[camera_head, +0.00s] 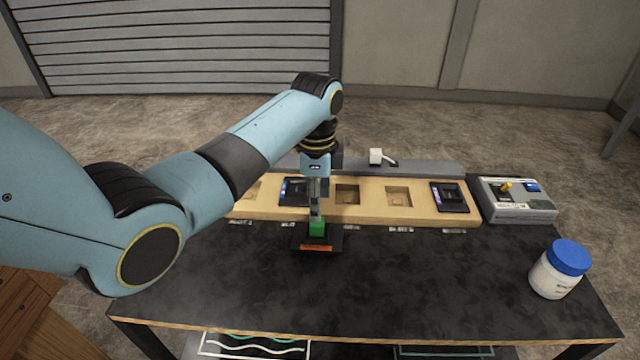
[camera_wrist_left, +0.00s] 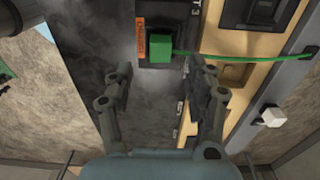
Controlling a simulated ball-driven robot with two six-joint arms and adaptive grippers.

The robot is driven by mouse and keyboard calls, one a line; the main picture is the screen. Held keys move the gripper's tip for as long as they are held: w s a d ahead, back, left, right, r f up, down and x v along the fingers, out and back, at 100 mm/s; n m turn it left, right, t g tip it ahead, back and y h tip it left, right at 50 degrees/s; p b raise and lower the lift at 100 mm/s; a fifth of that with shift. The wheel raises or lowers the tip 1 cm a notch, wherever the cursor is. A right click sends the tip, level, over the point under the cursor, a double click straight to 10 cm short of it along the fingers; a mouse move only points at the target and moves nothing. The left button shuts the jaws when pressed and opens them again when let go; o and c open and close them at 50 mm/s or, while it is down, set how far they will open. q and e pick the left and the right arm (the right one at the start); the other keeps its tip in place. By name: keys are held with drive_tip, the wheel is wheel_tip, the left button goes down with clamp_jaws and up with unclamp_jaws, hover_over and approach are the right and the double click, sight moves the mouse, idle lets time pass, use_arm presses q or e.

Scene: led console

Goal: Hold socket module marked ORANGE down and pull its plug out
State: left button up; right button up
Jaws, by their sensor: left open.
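The socket module (camera_head: 335,243) is a black block with an orange label (camera_head: 317,248), lying on the dark table in front of the wooden rack. The label also shows in the left wrist view (camera_wrist_left: 141,40). A green plug (camera_head: 317,229) stands in the module. In the left wrist view the plug (camera_wrist_left: 160,46) has a green cable (camera_wrist_left: 240,55) running off to the right. My left gripper (camera_head: 316,208) points down over the plug. In the left wrist view its fingers (camera_wrist_left: 166,74) are spread apart with nothing between them. My right gripper is not in view.
The wooden rack (camera_head: 420,216) has open recesses and two seated black modules (camera_head: 295,190) (camera_head: 450,197). A grey control box (camera_head: 518,203) stands right of it. A white jar with a blue lid (camera_head: 560,268) stands at the right. The table front is clear.

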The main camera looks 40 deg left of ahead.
use_arm(q)
wheel_tip(320, 180, down, 7)
drive_tip(key=shift+f+b, duration=0.1)
drive_tip(key=shift+b, duration=0.2)
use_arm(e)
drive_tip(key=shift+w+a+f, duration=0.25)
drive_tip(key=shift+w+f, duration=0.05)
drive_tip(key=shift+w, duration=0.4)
use_arm(q)
drive_tip(key=c, duration=1.1)
drive_tip(key=o, duration=1.1)
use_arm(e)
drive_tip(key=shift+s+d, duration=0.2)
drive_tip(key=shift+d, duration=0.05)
use_arm(q)
wheel_tip(320, 180, up, 12)
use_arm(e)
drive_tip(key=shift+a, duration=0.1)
